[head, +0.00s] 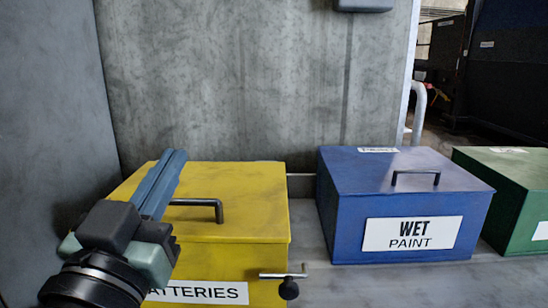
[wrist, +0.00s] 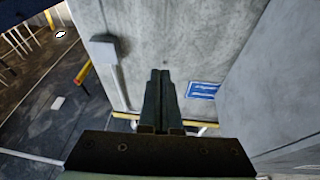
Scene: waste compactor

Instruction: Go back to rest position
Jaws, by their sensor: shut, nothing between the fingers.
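My gripper (head: 174,156) is at the lower left of the head view, with its fingers together and pointing up and slightly right. Nothing is held between them. It overlaps the left part of the yellow box labelled BATTERIES (head: 255,212) and the left end of its dark handle (head: 219,211); I see no grip on the handle. In the wrist view, the closed fingers (wrist: 160,74) point toward a concrete wall (wrist: 185,35). The box's lid is down.
A blue box labelled WET PAINT (head: 340,215) with a closed lid stands right of the yellow one. A green box (head: 505,190) is cut off at the right edge. A dark knob on a bar (head: 288,289) is at the yellow box's lower right. Concrete walls (head: 240,80) stand behind and left.

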